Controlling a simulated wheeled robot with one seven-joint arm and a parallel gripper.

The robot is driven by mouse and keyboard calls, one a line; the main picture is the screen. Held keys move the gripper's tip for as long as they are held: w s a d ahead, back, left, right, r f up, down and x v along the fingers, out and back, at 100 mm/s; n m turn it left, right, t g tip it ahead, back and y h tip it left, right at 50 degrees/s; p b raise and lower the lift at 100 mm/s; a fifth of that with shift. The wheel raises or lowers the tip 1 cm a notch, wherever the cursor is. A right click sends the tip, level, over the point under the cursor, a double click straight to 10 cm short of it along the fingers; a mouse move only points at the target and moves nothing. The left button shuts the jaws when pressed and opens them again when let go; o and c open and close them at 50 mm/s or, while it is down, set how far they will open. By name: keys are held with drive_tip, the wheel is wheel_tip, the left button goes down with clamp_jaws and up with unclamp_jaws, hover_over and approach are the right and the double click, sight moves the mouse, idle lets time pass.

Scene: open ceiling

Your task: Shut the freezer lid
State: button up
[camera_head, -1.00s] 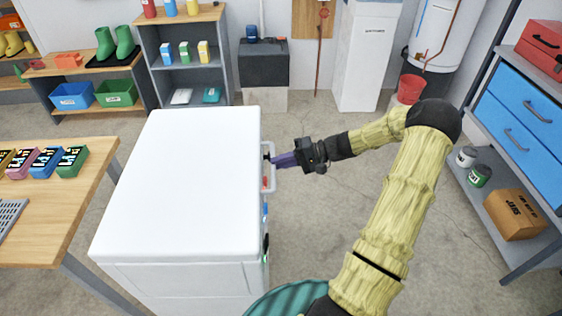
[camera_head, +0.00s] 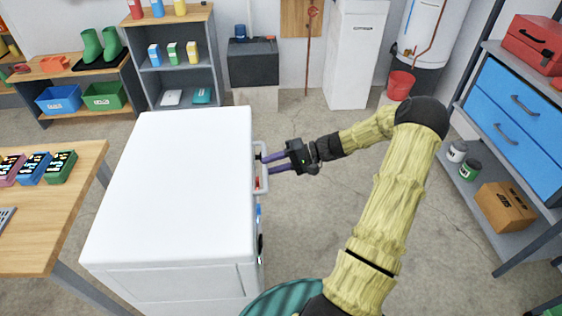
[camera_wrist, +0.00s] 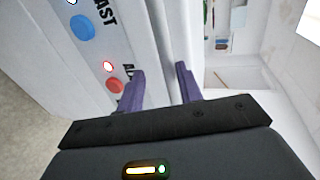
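The freezer (camera_head: 190,290) is a white chest to the left of my arm. Its white lid (camera_head: 175,185) lies flat on top and looks down on the body; I cannot tell whether a thin gap is left. A pale loop handle (camera_head: 264,186) stands out from its right side. My gripper (camera_head: 266,164) points left at this handle, its two purple fingers spread, their tips at or beside it; contact is unclear. In the wrist view, the open gripper (camera_wrist: 162,78) faces the white rim and the front panel (camera_wrist: 75,65) with its lights and buttons.
A wooden table (camera_head: 50,215) with small boxes stands left of the freezer. A grey shelf unit with blue drawers (camera_head: 520,115) stands at the right, a cardboard box (camera_head: 505,205) on its lower shelf. Shelves line the back wall.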

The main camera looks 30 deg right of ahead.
drive_tip(key=v, duration=1.7)
drive_tip(key=shift+p, duration=0.35)
drive_tip(key=shift+s+d+r, duration=0.1)
drive_tip(key=shift+d, duration=0.05)
drive_tip(key=a+f+n+g+h, duration=0.1)
drive_tip(key=a+g+h, duration=0.5)
drive_tip(key=a, duration=1)
drive_tip(key=s+a+r+n+t+h, duration=0.2)
drive_tip(key=s+a+h, duration=0.2)
drive_tip(key=s+a, duration=0.2)
drive_tip(key=s+a+r+n+t+h, duration=0.1)
drive_tip(key=s+a+r+h, duration=0.2)
drive_tip(key=s+a, duration=0.35)
drive_tip(key=w+p+v, duration=0.2)
drive_tip(key=p+v, duration=0.7)
drive_tip(key=w+p+v, duration=0.1)
drive_tip(key=p+v, duration=0.8)
drive_tip(key=shift+w+r+p, duration=0.35)
drive_tip(key=shift+w, duration=0.2)
